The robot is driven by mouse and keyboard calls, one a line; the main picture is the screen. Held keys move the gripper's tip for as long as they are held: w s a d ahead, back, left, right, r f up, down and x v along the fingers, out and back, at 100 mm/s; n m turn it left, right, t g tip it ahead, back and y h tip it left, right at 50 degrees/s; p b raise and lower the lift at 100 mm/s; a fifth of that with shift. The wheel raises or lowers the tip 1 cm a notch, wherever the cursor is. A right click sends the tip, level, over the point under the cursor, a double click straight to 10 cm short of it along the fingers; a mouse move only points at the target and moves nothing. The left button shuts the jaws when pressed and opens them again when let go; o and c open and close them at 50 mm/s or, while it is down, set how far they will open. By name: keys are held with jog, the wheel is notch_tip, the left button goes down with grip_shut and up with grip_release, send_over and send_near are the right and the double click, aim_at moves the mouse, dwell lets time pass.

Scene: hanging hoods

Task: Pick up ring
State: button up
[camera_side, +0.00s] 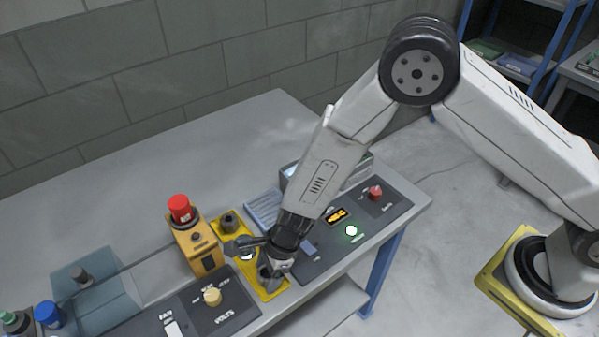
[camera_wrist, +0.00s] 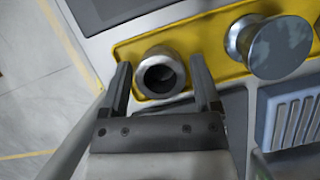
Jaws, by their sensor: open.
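The ring (camera_wrist: 143,77) is a thick grey metal collar with a dark hollow middle. In the wrist view it stands near the left end of a yellow plate (camera_wrist: 215,48). My gripper (camera_wrist: 160,64) is open, with one finger on each side of the ring. A narrow gap shows at the left finger; the right finger is very close, and I cannot tell whether it touches. In the side view my gripper (camera_side: 257,262) is low over the front part of the yellow plate (camera_side: 272,292), and its fingers mostly hide the ring.
A shiny round knob (camera_wrist: 275,45) stands on the plate close to the right finger. A dark round piece (camera_side: 229,222) is at the plate's far end. A yellow box with a red button (camera_side: 180,209) stands left. A control panel (camera_side: 318,262) lies right, a blue ribbed block (camera_wrist: 290,116) nearby.

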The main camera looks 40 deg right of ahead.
dwell(0.5)
jog(key=c, duration=1.1)
jog(key=shift+o, duration=0.2)
jog(key=shift+r, duration=0.75)
jog(key=s+d+r, duration=0.7)
jog(key=s+r, duration=0.4)
jog(key=s, duration=0.1)
jog(key=shift+r, duration=0.2)
jog(key=shift+d, duration=0.1)
jog(key=shift+w, duration=0.2)
